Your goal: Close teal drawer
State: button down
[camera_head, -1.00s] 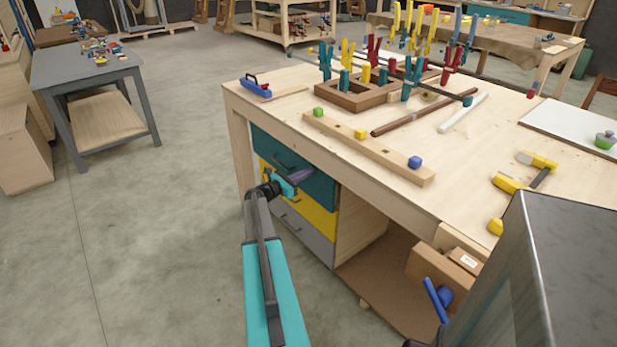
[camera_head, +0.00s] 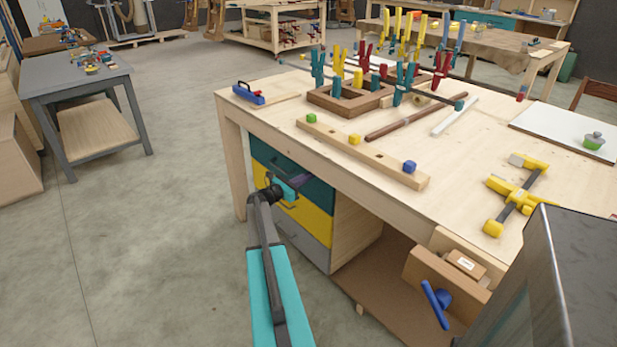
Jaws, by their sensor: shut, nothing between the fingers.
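The teal drawer (camera_head: 319,191) is the top one in the stack under the near side of the workbench. Its front looks about in line with the yellow drawer below, and I cannot make out any gap. Its dark handle shows left of my gripper. My gripper (camera_head: 301,181) is shut and empty, with its purple fingers in front of the teal drawer's face. They look close to or touching it; the exact contact is too small to tell. My wrist hides part of the drawer fronts.
Below are a yellow drawer (camera_head: 311,220) and a grey drawer (camera_head: 305,243). The workbench (camera_head: 330,152) carries clamps, a wooden frame and a beam with small blocks. A grey table (camera_head: 80,76) stands left; the floor between is clear.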

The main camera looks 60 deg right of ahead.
jog(key=b+v, duration=0.1)
jog(key=v, duration=1.3)
jog(key=shift+s, duration=0.1)
